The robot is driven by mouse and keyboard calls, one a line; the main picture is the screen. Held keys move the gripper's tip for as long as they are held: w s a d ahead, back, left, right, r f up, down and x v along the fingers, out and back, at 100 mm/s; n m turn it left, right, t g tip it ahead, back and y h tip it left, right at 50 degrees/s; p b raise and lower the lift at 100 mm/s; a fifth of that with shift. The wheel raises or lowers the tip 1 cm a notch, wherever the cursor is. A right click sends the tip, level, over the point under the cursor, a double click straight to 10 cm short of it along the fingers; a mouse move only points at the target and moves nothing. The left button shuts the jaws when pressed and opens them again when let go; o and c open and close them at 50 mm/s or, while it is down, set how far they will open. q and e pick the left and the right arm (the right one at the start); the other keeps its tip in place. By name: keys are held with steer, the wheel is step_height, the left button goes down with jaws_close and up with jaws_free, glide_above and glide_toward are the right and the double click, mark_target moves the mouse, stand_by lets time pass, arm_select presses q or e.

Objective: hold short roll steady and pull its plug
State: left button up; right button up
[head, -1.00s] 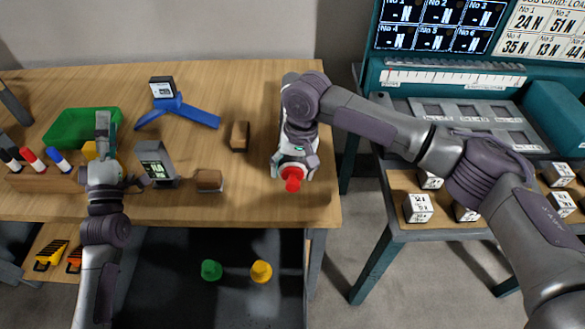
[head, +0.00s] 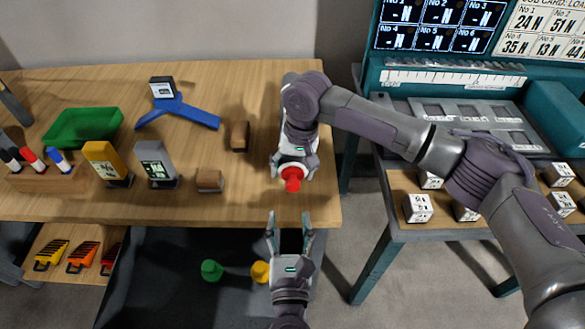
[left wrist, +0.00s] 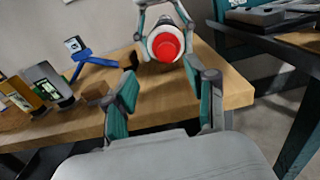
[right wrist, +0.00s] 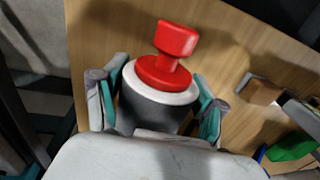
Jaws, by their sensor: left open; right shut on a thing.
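The short roll is a dark grey cylinder with a white rim (right wrist: 165,98) and a red plug (right wrist: 174,55) in its end; in the head view the red plug (head: 292,177) points toward the table's front edge. My right gripper (head: 293,160) is shut on the roll, its fingers along both sides in the right wrist view (right wrist: 158,100). My left gripper (head: 289,222) is open and empty, just in front of the table edge, facing the plug. In the left wrist view the red plug (left wrist: 165,46) shows beyond and between the open fingers (left wrist: 166,85).
Brown blocks (head: 239,136) and (head: 209,179), a blue stand (head: 180,113), a grey display device (head: 157,163), a yellow one (head: 104,161) and a green tray (head: 82,128) are on the wooden table left of the roll. Green and yellow plugs (head: 211,270) lie below. A teal bench stands right.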

mark_target(293, 188)
arm_select(q)
steer(key=shift+w+d+f, duration=0.1)
steer(key=shift+w+d, duration=0.1)
steer(key=shift+w, duration=2)
steer(key=shift+w+d+f, duration=0.1)
steer(key=shift+w+d, duration=0.05)
steer(key=shift+w, duration=2)
steer(key=shift+c, duration=0.3)
steer(key=c, duration=0.8)
steer(key=shift+r, duration=0.1)
steer(key=shift+s, duration=0.15)
steer(key=shift+s, duration=3.15)
